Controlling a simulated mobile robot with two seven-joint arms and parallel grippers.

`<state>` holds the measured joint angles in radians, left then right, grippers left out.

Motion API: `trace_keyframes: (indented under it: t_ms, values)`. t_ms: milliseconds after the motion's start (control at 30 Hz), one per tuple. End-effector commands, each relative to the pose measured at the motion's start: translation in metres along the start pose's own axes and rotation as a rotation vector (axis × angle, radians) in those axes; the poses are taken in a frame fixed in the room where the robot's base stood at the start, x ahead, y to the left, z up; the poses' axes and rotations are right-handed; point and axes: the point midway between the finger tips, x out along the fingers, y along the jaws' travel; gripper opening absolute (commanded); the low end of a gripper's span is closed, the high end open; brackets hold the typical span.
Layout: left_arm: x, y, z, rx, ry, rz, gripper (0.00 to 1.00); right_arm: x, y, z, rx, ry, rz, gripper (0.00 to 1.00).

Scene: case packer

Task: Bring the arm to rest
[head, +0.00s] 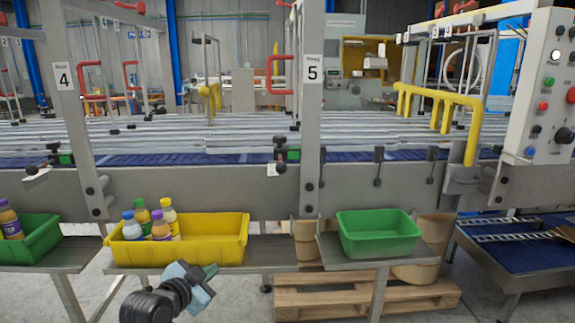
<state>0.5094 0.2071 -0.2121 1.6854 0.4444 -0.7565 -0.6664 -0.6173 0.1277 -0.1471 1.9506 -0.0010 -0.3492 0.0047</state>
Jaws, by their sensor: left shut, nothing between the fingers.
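My left gripper (202,284) shows low in the head view, in front of the yellow bin (215,253) and its shelf. Its fingers are together with nothing between them. It is apart from the bottles. The yellow bin holds several small bottles at its left end, with a purple bottle (161,226) among them. My right gripper does not show.
A green bin (379,240) on a right shelf looks empty. Another green bin (28,238) at the left holds a purple bottle. The conveyor machine with posts 4 and 5 stands behind. A wooden pallet (330,298) and cardboard drums stand below. A control panel (545,90) is at right.

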Motion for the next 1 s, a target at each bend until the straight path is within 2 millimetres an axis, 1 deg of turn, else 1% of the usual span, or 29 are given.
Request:
trace_keyframes:
  t_ms: [33, 100, 167, 200, 267, 300, 367, 400, 467, 500, 567, 600, 667, 700, 800, 900, 1000]
  values:
    - [-0.006, 0.023, 0.028, -0.044, -0.030, 0.008, 0.00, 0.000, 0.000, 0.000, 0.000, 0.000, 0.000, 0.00]
    - [-0.017, 0.048, 0.059, -0.099, -0.065, 0.008, 0.00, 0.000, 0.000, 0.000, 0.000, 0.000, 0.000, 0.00]
    - [-0.028, 0.070, 0.085, -0.146, -0.096, 0.009, 0.00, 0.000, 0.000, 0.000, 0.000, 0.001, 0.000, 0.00]
    - [-0.036, 0.085, 0.101, -0.176, -0.116, 0.008, 0.00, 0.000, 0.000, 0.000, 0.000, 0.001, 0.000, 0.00]
    - [-0.051, 0.107, 0.125, -0.221, -0.146, 0.006, 0.00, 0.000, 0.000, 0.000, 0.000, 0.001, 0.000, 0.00]
    - [-0.061, 0.121, 0.139, -0.251, -0.165, 0.005, 0.00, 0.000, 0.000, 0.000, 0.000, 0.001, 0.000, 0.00]
    - [-0.078, 0.142, 0.160, -0.294, -0.195, 0.004, 0.00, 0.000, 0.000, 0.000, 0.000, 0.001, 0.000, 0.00]
    - [-0.090, 0.156, 0.173, -0.322, -0.215, 0.002, 0.00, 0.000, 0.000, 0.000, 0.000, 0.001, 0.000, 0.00]
    - [-0.110, 0.177, 0.192, -0.362, -0.245, -0.001, 0.00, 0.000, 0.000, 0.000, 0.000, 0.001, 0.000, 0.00]
    - [-0.124, 0.190, 0.203, -0.388, -0.265, -0.004, 0.00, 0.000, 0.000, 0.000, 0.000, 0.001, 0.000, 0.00]
    - [-0.146, 0.210, 0.219, -0.428, -0.295, -0.007, 0.00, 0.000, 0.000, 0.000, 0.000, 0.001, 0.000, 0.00]
    - [-0.161, 0.222, 0.229, -0.454, -0.314, -0.010, 0.00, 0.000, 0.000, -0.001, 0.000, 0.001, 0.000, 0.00]
    - [-0.184, 0.240, 0.241, -0.489, -0.342, -0.015, 0.00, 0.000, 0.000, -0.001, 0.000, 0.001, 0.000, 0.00]
    - [-0.199, 0.250, 0.248, -0.511, -0.360, -0.018, 0.00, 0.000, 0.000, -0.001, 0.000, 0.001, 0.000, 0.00]
    - [-0.231, 0.272, 0.261, -0.557, -0.396, -0.024, 0.00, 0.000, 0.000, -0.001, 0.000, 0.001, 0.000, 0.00]
    - [-0.255, 0.285, 0.268, -0.587, -0.422, -0.029, 0.00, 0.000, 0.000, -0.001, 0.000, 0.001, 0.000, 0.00]
    - [-0.268, 0.293, 0.271, -0.604, -0.435, -0.032, 0.00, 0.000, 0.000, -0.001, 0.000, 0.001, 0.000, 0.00]
